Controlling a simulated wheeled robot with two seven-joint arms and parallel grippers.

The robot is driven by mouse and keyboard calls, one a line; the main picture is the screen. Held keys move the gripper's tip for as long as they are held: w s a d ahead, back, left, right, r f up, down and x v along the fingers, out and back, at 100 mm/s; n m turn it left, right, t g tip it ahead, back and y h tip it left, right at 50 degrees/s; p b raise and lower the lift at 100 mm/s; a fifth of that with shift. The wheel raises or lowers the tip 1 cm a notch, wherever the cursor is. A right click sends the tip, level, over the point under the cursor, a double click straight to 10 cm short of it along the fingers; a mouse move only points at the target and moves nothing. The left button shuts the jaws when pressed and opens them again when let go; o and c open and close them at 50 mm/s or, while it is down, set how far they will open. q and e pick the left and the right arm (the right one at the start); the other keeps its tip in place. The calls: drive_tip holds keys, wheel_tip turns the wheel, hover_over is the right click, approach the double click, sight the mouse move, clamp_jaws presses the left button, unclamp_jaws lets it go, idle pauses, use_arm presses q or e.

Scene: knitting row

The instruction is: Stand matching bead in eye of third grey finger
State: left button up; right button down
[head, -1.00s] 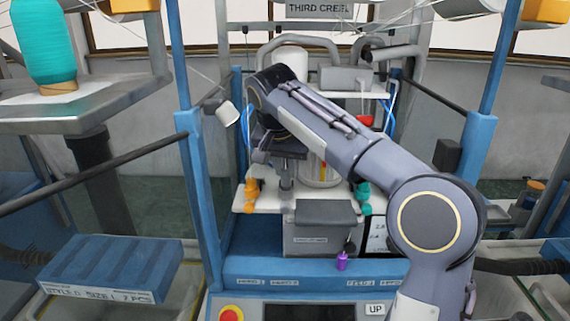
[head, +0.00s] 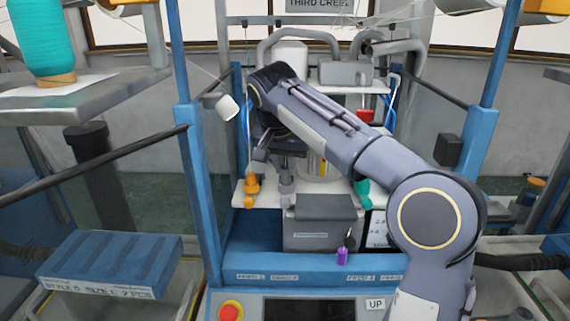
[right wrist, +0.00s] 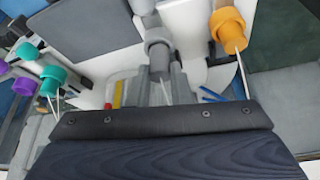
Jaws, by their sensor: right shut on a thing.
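My right gripper (head: 286,165) points down over the white shelf of the blue machine, partly hidden behind my forearm in the head view. In the right wrist view its grey fingers (right wrist: 163,88) are shut on a grey piece (right wrist: 158,45), which has a wide collar and narrower neck. The grey piece also shows just under the gripper in the head view (head: 286,188). I cannot tell whether it touches an eye; the finger's eye is not clearly seen. An orange piece (head: 252,188) stands to its left, a teal one (head: 362,190) to its right. My left gripper is out of view.
A purple piece (head: 342,257) is at the machine's front, below a grey box (head: 322,225). Blue posts (head: 195,180) flank the shelf closely. A teal yarn cone (head: 40,40) stands on the left table. A red button (head: 230,312) is at the front edge.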

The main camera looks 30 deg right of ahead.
drive_tip(key=shift+f+b, duration=0.5)
drive_tip(key=shift+f, duration=0.2)
idle(0.3)
drive_tip(key=c, duration=1.2)
unclamp_jaws()
drive_tip(key=shift+c, duration=0.2)
drive_tip(key=v, duration=0.8)
drive_tip(key=shift+p, duration=0.3)
drive_tip(key=shift+f, duration=0.1)
